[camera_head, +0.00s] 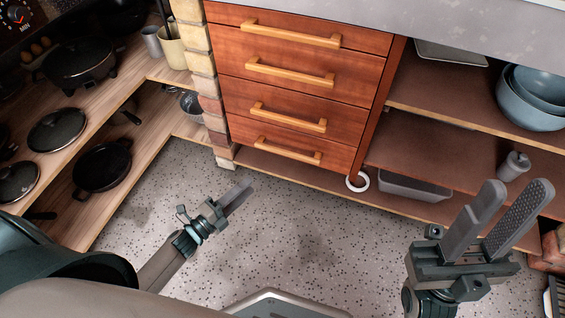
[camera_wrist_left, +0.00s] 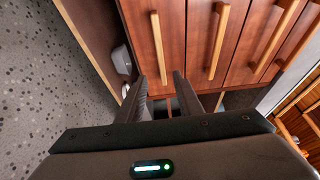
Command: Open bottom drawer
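The wooden drawer unit has several stacked reddish-brown drawers with pale wooden bar handles. The bottom drawer (camera_head: 253,133) looks shut, and its handle (camera_head: 287,150) is clear of both grippers. In the left wrist view the unit appears turned sideways, with the bottom drawer's handle (camera_wrist_left: 158,48) just beyond the fingertips. My left gripper (camera_head: 242,190) is below and left of that handle, over the floor, apart from it. In the wrist view its fingers (camera_wrist_left: 159,76) are spread with nothing between them. My right gripper (camera_head: 515,188) is open and empty, in front of the right shelves.
Shelves with pans (camera_head: 102,166) stand at the left beside a brick pillar (camera_head: 203,65). Open shelves at the right hold blue bowls (camera_head: 530,108), a grey bin (camera_head: 412,187) and a grinder (camera_head: 514,165). A white ring (camera_head: 358,182) is near the unit's base. The speckled floor (camera_head: 300,220) in front is clear.

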